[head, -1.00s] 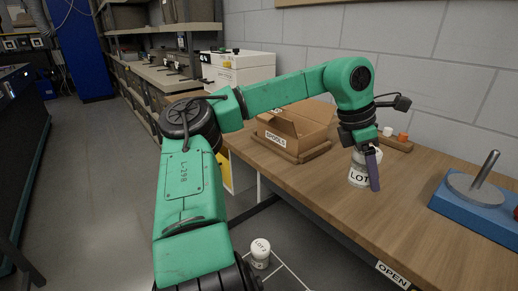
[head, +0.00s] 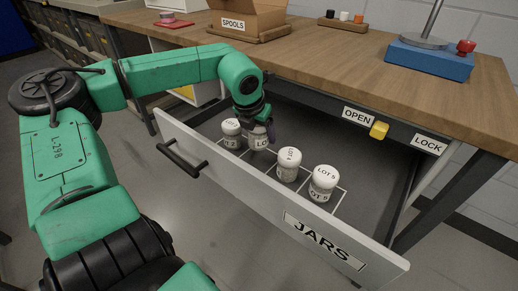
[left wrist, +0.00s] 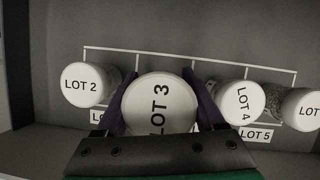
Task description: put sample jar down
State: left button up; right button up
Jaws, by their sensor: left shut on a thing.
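The sample jar marked LOT 3 (left wrist: 160,104) has a white lid and sits between the two dark fingers of my left gripper (left wrist: 160,107), which is shut on it. In the head view the jar (head: 258,141) is inside the open drawer (head: 215,153), under my left gripper (head: 258,128). It appears upright, in line between the LOT 2 jar (head: 231,127) and the LOT 4 jar (head: 289,164). I cannot tell whether its base touches the drawer floor. My right gripper is not in view.
The LOT 5 jar (head: 324,184) stands at the right end of the row, in white outlined cells. The drawer front carries a JARS label (head: 324,240) and a black handle (head: 182,160). Above are the workbench (head: 310,58), a spools box (head: 245,18) and a blue stand (head: 430,57).

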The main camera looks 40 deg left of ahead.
aim_at(260, 157)
pick_arm(q)
notch_tip(260, 157, down, 5)
jog(key=shift+r+b, duration=0.1)
jog(key=shift+b, duration=0.25)
jog(key=shift+f, duration=0.35)
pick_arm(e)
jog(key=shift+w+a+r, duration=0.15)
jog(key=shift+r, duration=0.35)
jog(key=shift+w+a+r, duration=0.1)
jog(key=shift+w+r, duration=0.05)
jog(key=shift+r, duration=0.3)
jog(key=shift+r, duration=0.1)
pick_arm(q)
jog(key=o, duration=1.5)
jog(key=shift+c, duration=0.2)
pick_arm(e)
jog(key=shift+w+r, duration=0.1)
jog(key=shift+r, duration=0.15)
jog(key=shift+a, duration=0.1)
